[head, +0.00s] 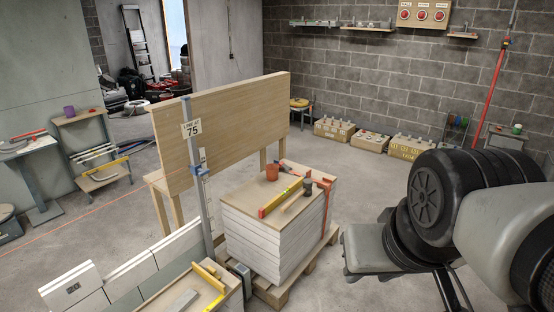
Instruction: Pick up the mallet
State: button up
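What looks like the mallet (297,198) lies on top of the stack of white boards (270,240) in the middle of the head view. It has a light wooden handle and a small dark head at its far end. It lies just right of a yellow level (284,196) with red ends, roughly parallel to it. Black and pale links of my arm fill the right side of the view. My gripper does not show, so its state and what it may hold are hidden.
A red cup (272,172) stands on the stack behind the level. A wooden panel (220,125) and a grey post (194,165) stand to the left. Several crates (370,142) line the back wall. Open floor lies behind the stack.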

aim_at(306, 192)
jog(key=u, duration=1.85)
jog(key=z, duration=1.85)
jog(key=i+u, duration=0.15)
jog(key=u, duration=0.2)
jog(key=i+l+u, duration=0.1)
jog(key=u, duration=0.25)
jog(key=l+u, duration=0.2)
jog(key=u, duration=0.15)
jog(key=i+l+u, duration=0.15)
jog(key=l, duration=0.2)
jog(key=i+l+u, duration=0.15)
jog(key=l, duration=0.2)
jog(key=i+l+u, duration=0.2)
jog(key=l, duration=0.2)
jog(key=i+l, duration=0.15)
jog(key=l, duration=0.3)
jog(key=i+l+u, duration=0.1)
jog(key=l, duration=0.35)
jog(key=i+l, duration=0.15)
jog(key=l, duration=0.3)
jog(key=i+l, duration=0.15)
jog(key=l, duration=0.3)
jog(key=i+l+u, duration=0.1)
jog(key=l, duration=0.35)
